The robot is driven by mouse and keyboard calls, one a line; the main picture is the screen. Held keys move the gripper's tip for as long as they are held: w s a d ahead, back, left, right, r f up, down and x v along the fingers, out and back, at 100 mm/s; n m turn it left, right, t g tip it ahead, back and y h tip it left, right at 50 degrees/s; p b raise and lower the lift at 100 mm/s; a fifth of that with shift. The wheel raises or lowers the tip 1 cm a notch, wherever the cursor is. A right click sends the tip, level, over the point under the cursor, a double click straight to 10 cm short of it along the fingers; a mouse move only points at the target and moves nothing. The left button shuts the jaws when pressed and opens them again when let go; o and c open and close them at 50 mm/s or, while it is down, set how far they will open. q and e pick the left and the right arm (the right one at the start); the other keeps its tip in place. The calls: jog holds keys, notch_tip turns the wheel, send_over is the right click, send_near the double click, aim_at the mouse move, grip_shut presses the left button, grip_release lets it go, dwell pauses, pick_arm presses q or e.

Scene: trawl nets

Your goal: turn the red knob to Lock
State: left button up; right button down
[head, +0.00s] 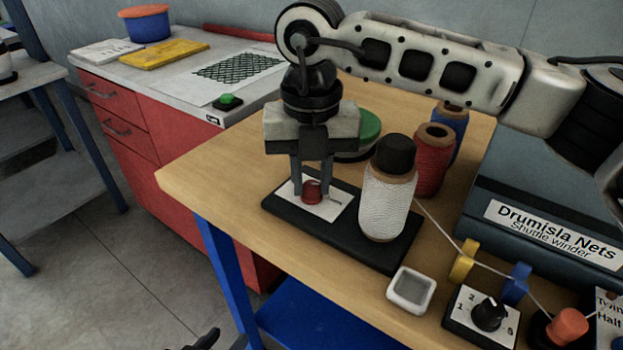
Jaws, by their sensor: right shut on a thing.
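The red knob (311,190) sits on a white label plate (333,209) on the black base (378,247) of a winder stand, on the wooden table. My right gripper (311,186) points straight down over it, with one finger on each side, shut on the knob. The writing on the plate is too small to read, and the fingers hide part of the plate, so I cannot tell the knob's setting. A white twine spool (385,205) with a black cap stands upright on the same base. Only a dark tip of my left gripper (207,340) shows at the bottom edge.
Red (433,165) and blue (452,118) spools and a green-topped object (366,126) stand behind. A small grey dish (411,291), a numbered black dial (488,313) and yellow (463,261) and blue guides lie front right. Twine runs from the white spool past the guides.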

aim_at(311, 185)
jog(key=shift+m, duration=0.3)
jog(key=c, duration=1.2)
grip_release()
notch_tip(311, 185, up, 16)
jog(key=p, duration=0.1)
